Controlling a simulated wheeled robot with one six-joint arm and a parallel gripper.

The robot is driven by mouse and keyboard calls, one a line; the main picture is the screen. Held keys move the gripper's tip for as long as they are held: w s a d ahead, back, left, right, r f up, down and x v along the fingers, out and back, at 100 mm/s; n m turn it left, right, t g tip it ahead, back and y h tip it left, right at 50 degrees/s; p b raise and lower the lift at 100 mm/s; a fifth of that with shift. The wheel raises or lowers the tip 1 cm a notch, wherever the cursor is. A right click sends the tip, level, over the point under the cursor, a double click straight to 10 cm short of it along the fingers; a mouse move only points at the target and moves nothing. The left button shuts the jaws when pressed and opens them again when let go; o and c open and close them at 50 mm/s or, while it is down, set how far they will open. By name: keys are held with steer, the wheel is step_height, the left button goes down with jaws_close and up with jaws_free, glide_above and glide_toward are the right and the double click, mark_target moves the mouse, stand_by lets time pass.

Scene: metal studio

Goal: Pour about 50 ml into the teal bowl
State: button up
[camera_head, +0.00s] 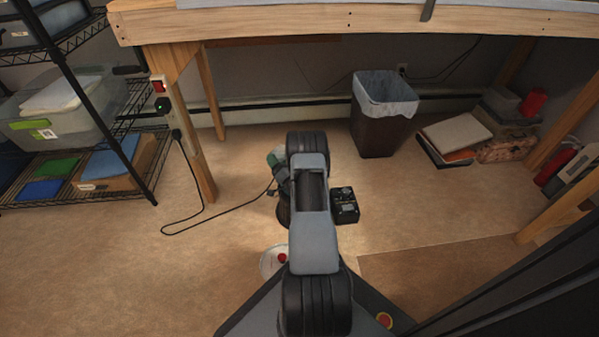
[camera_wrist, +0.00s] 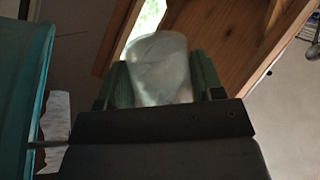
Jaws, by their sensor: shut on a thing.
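My gripper (camera_wrist: 161,82) shows in the wrist view with its green fingers on both sides of a pale translucent container (camera_wrist: 160,62). The gripper is shut on this container. How much it holds is not clear. The teal bowl (camera_wrist: 18,95) appears as a large curved teal surface with a lighter rim, cut off by the left edge of the wrist view. It looks close beside the gripper and apart from the container. In the head view my arm hides most of the gripper, and I cannot make out the bowl.
A wooden workbench (camera_head: 350,22) spans the top of the head view. A lined trash bin (camera_head: 378,135) stands under it, with books (camera_head: 455,138) to its right. A wire shelf (camera_head: 95,185) stands at left.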

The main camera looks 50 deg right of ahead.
mark_target(281, 158)
steer(key=shift+r+m+t+h, duration=0.3)
steer(key=shift+r+m+h, duration=0.4)
steer(key=shift+r+m, duration=0.45)
steer(key=shift+r, duration=0.1)
steer(key=shift+r+m+h, duration=0.4)
steer(key=shift+m+h, duration=0.35)
steer(key=shift+m, duration=0.4)
steer(key=shift+r+m+h, duration=0.35)
steer(key=shift+m+h, duration=0.4)
steer(key=shift+m, duration=0.35)
steer(key=shift+s+d+f+m+t, duration=0.1)
steer(key=shift+s+d+m+t, duration=0.2)
steer(key=shift+m, duration=0.1)
